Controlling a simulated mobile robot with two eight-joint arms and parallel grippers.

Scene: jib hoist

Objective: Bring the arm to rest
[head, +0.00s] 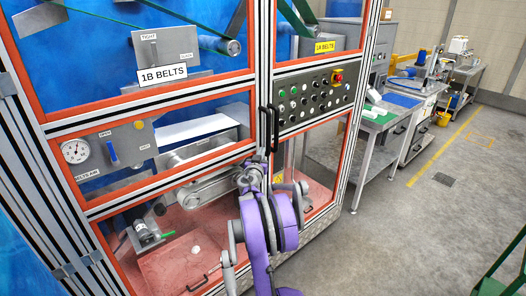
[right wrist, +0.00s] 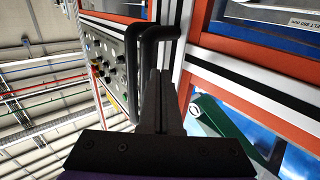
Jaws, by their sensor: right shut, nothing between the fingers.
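My right arm, purple and grey, rises from the bottom of the head view in front of the machine cabinet. My right gripper (head: 262,155) is at the cabinet's door posts, just below the black door handles (head: 268,128). In the right wrist view its two dark fingers (right wrist: 164,80) are together with nothing between them. The black handles (right wrist: 148,50) run close to the fingertips there; I cannot tell whether they touch. The gripper's far side is hidden in the head view. My left gripper is in neither view.
The cabinet has an orange-edged frame (head: 170,118), clear panels and a control panel (head: 312,98) with buttons. The grey floor (head: 400,240) at the right is mostly open.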

